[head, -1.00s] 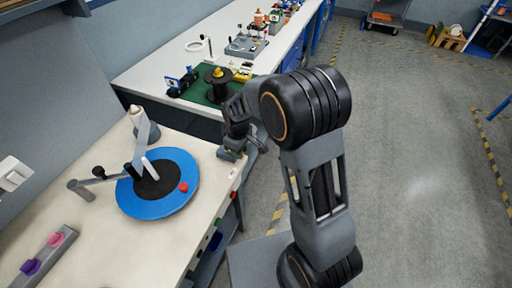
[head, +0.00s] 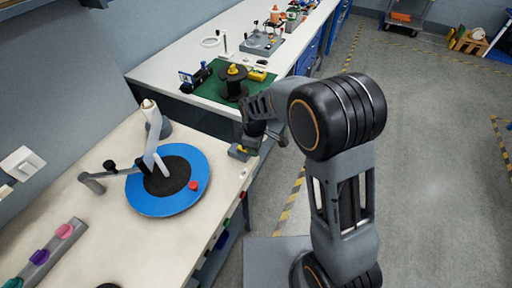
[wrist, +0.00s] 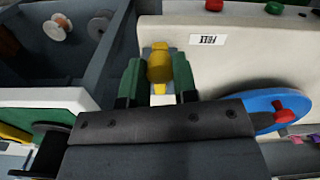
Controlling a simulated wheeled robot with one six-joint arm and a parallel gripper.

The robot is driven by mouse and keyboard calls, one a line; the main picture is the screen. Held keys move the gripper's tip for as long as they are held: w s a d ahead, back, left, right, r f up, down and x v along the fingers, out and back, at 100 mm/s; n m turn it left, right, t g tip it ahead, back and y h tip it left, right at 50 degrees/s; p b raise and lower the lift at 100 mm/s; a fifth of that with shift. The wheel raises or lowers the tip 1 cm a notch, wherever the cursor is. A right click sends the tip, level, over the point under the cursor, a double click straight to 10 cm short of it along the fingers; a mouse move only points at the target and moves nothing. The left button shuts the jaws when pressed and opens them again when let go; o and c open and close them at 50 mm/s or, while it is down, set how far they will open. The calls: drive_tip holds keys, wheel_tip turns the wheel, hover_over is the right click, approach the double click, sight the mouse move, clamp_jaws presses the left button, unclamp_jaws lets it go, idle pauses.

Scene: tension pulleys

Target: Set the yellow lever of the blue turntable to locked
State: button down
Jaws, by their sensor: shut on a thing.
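The blue turntable (head: 150,200) is a disc with a dark centre and a red knob (head: 193,185), on the pale bench. It also shows at the right of the wrist view (wrist: 245,103). The yellow lever (wrist: 159,66) stands between the two green-padded fingers of my gripper (wrist: 160,84) in the wrist view. My gripper is shut on it. In the head view my gripper (head: 246,147) is at the bench's right edge, beside the turntable. There the lever is small and mostly hidden, so its setting cannot be told.
A pale arm (head: 154,140) reaches over the disc from a post at the back. A rail with coloured pads (head: 45,253) lies front left. A second bench behind holds a green mat (head: 215,88) with a black spool (head: 233,84). Open floor lies right.

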drive_tip(key=c, duration=0.9)
unclamp_jaws()
wheel_tip(320, 180, up, 14)
drive_tip(key=shift+f+b, duration=0.1)
drive_tip(key=shift+b, duration=0.3)
drive_tip(key=s+d+m+t, duration=0.1)
drive_tip(key=s+d+m, duration=0.3)
drive_tip(key=s+d, duration=0.1)
drive_tip(key=s+d+m+t, duration=0.1)
drive_tip(key=s+d+m, duration=0.4)
drive_tip(key=s+d+m+t, duration=0.2)
drive_tip(key=s+d+m, duration=0.3)
drive_tip(key=shift+s+r, duration=0.3)
drive_tip(key=shift+r, duration=0.1)
